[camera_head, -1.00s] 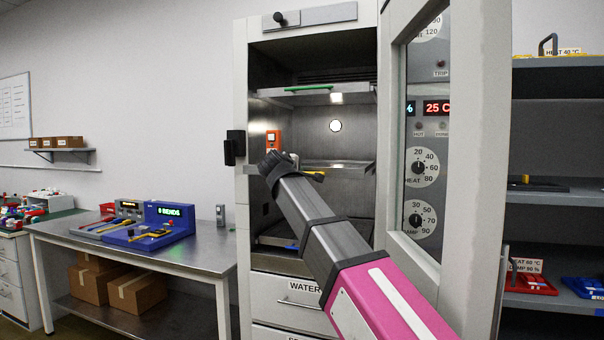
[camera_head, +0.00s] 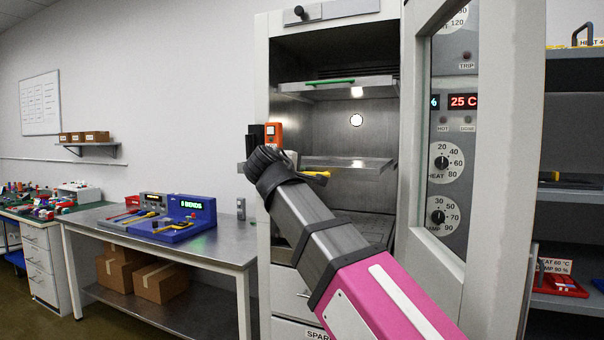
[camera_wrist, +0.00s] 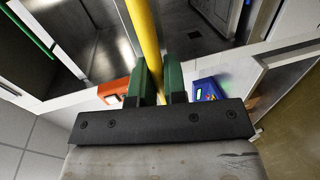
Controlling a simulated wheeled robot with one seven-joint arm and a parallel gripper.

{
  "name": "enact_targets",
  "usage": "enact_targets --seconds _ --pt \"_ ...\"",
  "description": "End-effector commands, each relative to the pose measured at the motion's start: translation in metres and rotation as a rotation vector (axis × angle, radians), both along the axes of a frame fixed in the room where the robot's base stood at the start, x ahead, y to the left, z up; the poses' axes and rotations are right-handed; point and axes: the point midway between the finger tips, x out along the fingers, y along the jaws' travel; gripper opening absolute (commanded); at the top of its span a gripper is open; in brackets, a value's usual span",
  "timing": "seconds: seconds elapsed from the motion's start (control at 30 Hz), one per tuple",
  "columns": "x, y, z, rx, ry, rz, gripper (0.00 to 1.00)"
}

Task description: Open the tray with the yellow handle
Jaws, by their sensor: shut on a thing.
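The yellow handle (camera_head: 318,174) shows just right of the end of my arm at the middle tray (camera_head: 350,165) of the open steel cabinet. In the wrist view the handle is a yellow bar (camera_wrist: 145,38) running between the green fingers of my gripper (camera_wrist: 160,72), which is shut on it. In the head view my gripper (camera_head: 291,158) is mostly hidden behind my dark wrist. My arm covers the left part of the tray. The upper tray has a green handle (camera_head: 330,81).
The cabinet door (camera_head: 483,250), with dials, stands open on the right. An orange device (camera_head: 272,136) is near the cabinet's left edge, close to my wrist. A bench (camera_head: 130,240) with a blue keypad unit (camera_head: 190,212) stands left. Shelves (camera_head: 570,190) are behind the door.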

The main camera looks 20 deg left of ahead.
Motion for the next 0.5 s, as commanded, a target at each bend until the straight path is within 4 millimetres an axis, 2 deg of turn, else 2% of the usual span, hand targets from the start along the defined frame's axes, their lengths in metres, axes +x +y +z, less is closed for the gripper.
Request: enact_targets --seconds 0.2,0.5 --pt "-0.0106 -0.0003 -0.0014 0.001 0.004 -0.001 0.00" --pt "-0.0120 0.0000 -0.0012 0.001 0.004 -0.002 0.00"
